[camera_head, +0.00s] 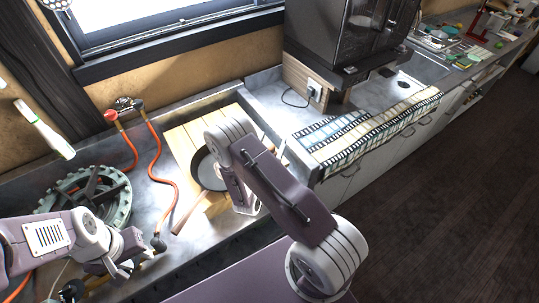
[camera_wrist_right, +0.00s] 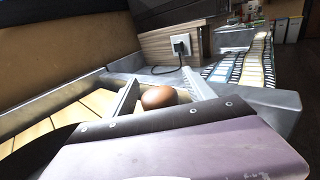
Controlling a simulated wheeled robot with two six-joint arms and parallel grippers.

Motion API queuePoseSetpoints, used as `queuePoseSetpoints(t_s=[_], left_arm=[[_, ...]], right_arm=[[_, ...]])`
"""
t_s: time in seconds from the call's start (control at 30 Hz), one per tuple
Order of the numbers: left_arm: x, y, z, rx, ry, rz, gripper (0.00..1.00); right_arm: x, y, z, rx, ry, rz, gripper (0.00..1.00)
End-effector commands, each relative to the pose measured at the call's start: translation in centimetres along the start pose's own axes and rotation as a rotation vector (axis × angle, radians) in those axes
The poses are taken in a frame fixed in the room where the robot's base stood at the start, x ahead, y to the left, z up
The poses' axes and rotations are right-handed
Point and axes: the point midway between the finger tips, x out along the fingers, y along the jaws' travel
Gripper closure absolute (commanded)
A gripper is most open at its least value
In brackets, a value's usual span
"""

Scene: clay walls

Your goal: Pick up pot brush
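A brown, rounded thing (camera_wrist_right: 158,97), which may be the wooden top of the pot brush, shows between the fingers of my right gripper (camera_wrist_right: 162,88) in the right wrist view. The fingers stand apart on either side of it; I see no clear grip. Its lower part is hidden behind the gripper body. In the head view my right arm hides the right gripper's fingertips and this thing. My left gripper (camera_head: 128,266) is at the lower left of the head view, over the counter's front edge; its fingers are too unclear to read.
A dark pan (camera_head: 207,170) with a wooden handle lies on a wooden board (camera_head: 182,140). Red hoses (camera_head: 156,160) and a green ring (camera_head: 120,205) crowd the left counter. A film-strip-patterned cloth (camera_head: 365,135) lies to the right. A wall outlet (camera_wrist_right: 181,45) is behind.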

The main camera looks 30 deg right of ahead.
Motion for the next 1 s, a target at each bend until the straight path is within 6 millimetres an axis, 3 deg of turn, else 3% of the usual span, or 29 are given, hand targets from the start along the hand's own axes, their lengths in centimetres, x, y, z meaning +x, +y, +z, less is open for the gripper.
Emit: queuePoseSetpoints(t_s=[0.03, 0.2, 0.23, 0.57, 0.8, 1.0], left_arm=[[0.0, 0.0, 0.0, 0.0, 0.0, 0.0, 0.64], [0.0, 0.0, 0.0, 0.0, 0.0, 0.0, 0.64], [0.0, 0.0, 0.0, 0.0, 0.0, 0.0, 0.64], [0.0, 0.0, 0.0, 0.0, 0.0, 0.0, 0.64], [-0.3, 0.0, 0.0, 0.0, 0.0, 0.0, 0.64], [-0.1, 0.0, 0.0, 0.0, 0.0, 0.0, 0.64]], right_arm=[[0.0, 0.0, 0.0, 0.0, 0.0, 0.0, 0.49], [0.0, 0.0, 0.0, 0.0, 0.0, 0.0, 0.96], [0.0, 0.0, 0.0, 0.0, 0.0, 0.0, 1.0], [0.0, 0.0, 0.5, 0.001, -0.001, 0.0, 1.0], [0.0, 0.1, 4.2, 0.005, -0.002, 0.0, 1.0], [0.3, -4.7, 6.7, -0.002, 0.001, -0.007, 1.0]])
